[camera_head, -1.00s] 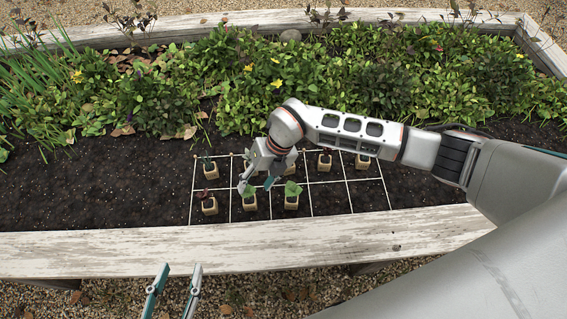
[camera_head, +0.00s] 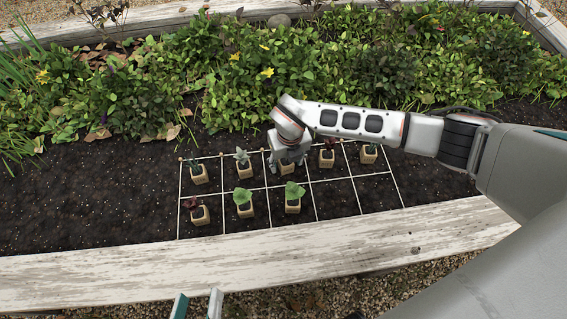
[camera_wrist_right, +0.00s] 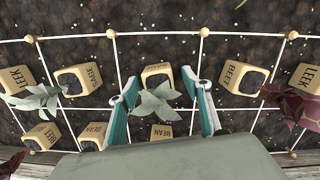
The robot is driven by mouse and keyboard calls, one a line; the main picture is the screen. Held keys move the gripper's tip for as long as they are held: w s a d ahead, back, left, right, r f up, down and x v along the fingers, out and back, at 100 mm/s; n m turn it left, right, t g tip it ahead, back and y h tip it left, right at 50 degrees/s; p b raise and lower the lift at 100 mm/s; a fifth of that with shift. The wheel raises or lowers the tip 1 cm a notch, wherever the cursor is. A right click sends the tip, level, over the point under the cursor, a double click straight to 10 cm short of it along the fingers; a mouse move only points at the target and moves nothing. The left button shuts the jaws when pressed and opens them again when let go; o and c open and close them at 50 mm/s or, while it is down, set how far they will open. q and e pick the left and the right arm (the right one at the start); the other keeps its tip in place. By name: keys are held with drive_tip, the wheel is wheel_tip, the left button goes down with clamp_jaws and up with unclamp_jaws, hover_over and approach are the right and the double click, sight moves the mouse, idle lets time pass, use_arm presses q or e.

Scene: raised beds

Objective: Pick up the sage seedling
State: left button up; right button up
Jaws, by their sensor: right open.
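My right gripper (camera_head: 287,165) is over the third place of the back row. In the right wrist view its two teal fingers (camera_wrist_right: 163,108) are apart, one on each side of a grey-green, broad-leaved seedling (camera_wrist_right: 155,101) that looks like sage. That seedling's pot (camera_wrist_right: 157,71) is between the fingers; I cannot read its label. A pot marked SAGE (camera_wrist_right: 85,78) stands left of it. In the head view a similar grey-green seedling (camera_head: 242,160) is left of my right gripper. My left gripper (camera_head: 197,305) shows its spread fingertips at the bottom edge, empty.
A white string grid (camera_head: 340,194) lies on dark soil. A BEET pot (camera_wrist_right: 243,77) is close right of the right fingers. Front-row pots include a BEAN pot (camera_wrist_right: 162,131). Leafy plants (camera_head: 240,85) grow behind, and a wooden edge (camera_head: 130,273) runs in front.

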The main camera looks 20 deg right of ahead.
drive_tip(key=shift+w, duration=0.2)
drive_tip(key=c, duration=1.2)
